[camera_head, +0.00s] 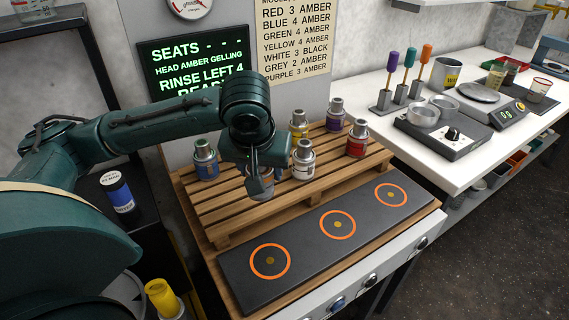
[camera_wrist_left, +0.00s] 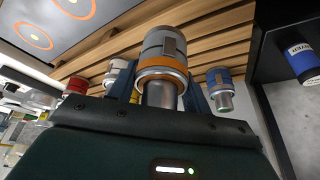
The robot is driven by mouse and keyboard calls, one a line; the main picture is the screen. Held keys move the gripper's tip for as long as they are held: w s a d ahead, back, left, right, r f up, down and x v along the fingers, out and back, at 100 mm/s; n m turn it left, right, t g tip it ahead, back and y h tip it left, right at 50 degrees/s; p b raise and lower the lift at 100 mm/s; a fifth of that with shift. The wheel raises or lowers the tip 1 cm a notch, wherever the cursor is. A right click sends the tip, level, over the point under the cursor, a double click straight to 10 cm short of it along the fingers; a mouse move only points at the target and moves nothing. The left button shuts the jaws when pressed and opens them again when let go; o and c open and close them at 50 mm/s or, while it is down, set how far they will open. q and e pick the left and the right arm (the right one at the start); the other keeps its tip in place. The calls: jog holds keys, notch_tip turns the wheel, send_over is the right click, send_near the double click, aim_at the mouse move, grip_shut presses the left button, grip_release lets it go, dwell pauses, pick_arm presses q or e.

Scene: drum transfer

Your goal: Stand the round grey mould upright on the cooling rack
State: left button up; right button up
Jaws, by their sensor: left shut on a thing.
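The round grey mould (camera_wrist_left: 165,52) has an orange band and a metal neck. My left gripper (camera_wrist_left: 165,92) is shut on it at the neck, with a finger on either side. In the head view the mould (camera_head: 260,189) shows just below my left gripper (camera_head: 262,174), partly hidden by it. It looks roughly upright over the front left part of the slatted wooden cooling rack (camera_head: 232,222). I cannot tell whether its base touches the slats. My right gripper is not in view.
Blue (camera_head: 206,163), white (camera_head: 303,162), yellow (camera_head: 298,121), purple (camera_head: 336,112) and red (camera_head: 357,139) moulds stand on the rack near the grey one. A dark strip (camera_head: 300,250) with three orange rings lies in front. A white bench (camera_head: 430,160) is at right.

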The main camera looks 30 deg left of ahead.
pick_arm(q)
jog(key=a+r+n+y, duration=0.1)
jog(key=a+r+n, duration=0.25)
jog(key=a, duration=0.25)
jog(key=f, duration=0.1)
jog(key=f+b, duration=0.1)
jog(key=f, duration=0.3)
jog(key=shift+s+a, duration=0.2)
jog(key=shift+s, duration=0.1)
notch_tip(320, 180, down, 4)
jog(key=shift+f+b, duration=0.1)
jog(key=shift+b, duration=0.3)
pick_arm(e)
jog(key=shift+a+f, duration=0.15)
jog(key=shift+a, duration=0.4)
pick_arm(q)
jog(key=o, duration=1.2)
